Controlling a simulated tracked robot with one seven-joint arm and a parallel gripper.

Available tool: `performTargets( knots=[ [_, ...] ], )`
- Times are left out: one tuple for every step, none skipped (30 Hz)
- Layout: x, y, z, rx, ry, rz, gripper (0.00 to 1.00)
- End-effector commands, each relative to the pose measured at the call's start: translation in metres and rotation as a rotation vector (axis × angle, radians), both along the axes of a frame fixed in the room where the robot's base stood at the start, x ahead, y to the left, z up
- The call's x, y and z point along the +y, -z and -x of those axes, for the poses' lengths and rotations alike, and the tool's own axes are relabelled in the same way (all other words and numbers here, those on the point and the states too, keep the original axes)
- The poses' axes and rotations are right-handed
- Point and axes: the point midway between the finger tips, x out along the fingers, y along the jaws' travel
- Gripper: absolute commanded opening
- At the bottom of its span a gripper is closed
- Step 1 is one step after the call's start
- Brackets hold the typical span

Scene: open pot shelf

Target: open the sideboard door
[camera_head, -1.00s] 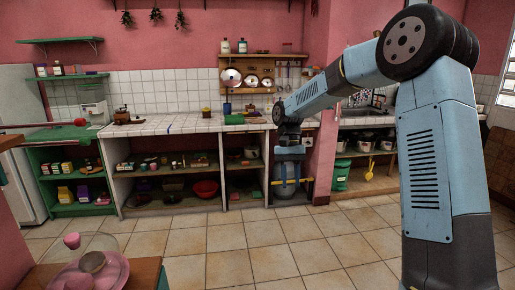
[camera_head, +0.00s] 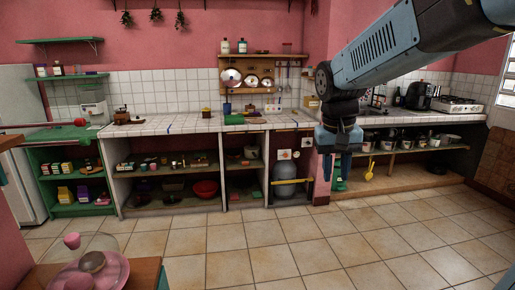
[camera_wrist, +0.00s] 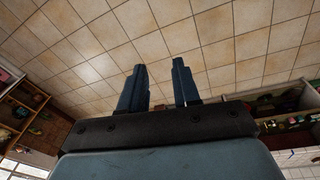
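I cannot make out a sideboard door in either view. The counter unit (camera_head: 213,150) along the back wall has open shelves with no door that I can see on them. My gripper (camera_head: 337,174) hangs pointing down in front of the right part of that counter in the head view, well above the floor. In the wrist view my gripper (camera_wrist: 159,68) has its two dark fingers apart, with nothing between them but floor tiles beyond.
A green shelf unit (camera_head: 75,210) and a fridge (camera_head: 22,170) stand at the left. A gas cylinder (camera_head: 286,193) stands under the counter. The tiled floor (camera_head: 255,240) is clear in the middle.

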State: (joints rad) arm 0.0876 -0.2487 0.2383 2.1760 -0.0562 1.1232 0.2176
Motion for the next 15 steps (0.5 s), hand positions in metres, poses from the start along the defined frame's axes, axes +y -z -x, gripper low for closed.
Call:
performTargets(
  knots=[
    [-0.004,-0.004,0.012,-0.029,-0.003,-0.002,0.32],
    [-0.006,-0.006,0.018,-0.046,-0.006,-0.004,0.32],
    [-0.01,-0.007,0.025,-0.067,-0.009,-0.007,0.32],
    [-0.013,-0.009,0.031,-0.083,-0.012,-0.009,0.32],
    [-0.015,-0.009,0.037,-0.099,-0.014,-0.011,0.32],
    [-0.018,-0.011,0.045,-0.122,-0.017,-0.015,0.32],
    [-0.021,-0.011,0.051,-0.136,-0.021,-0.018,0.32],
    [-0.023,-0.012,0.056,-0.153,-0.024,-0.02,0.32],
    [-0.026,-0.012,0.064,-0.175,-0.027,-0.025,0.32],
    [-0.028,-0.013,0.07,-0.191,-0.031,-0.028,0.32],
    [-0.03,-0.013,0.075,-0.207,-0.033,-0.032,0.32],
    [-0.034,-0.013,0.083,-0.23,-0.036,-0.036,0.32],
    [-0.036,-0.012,0.089,-0.246,-0.04,-0.04,0.32],
    [-0.038,-0.012,0.094,-0.261,-0.043,-0.044,0.32],
    [-0.04,-0.011,0.1,-0.282,-0.046,-0.05,0.32]
  ],
)
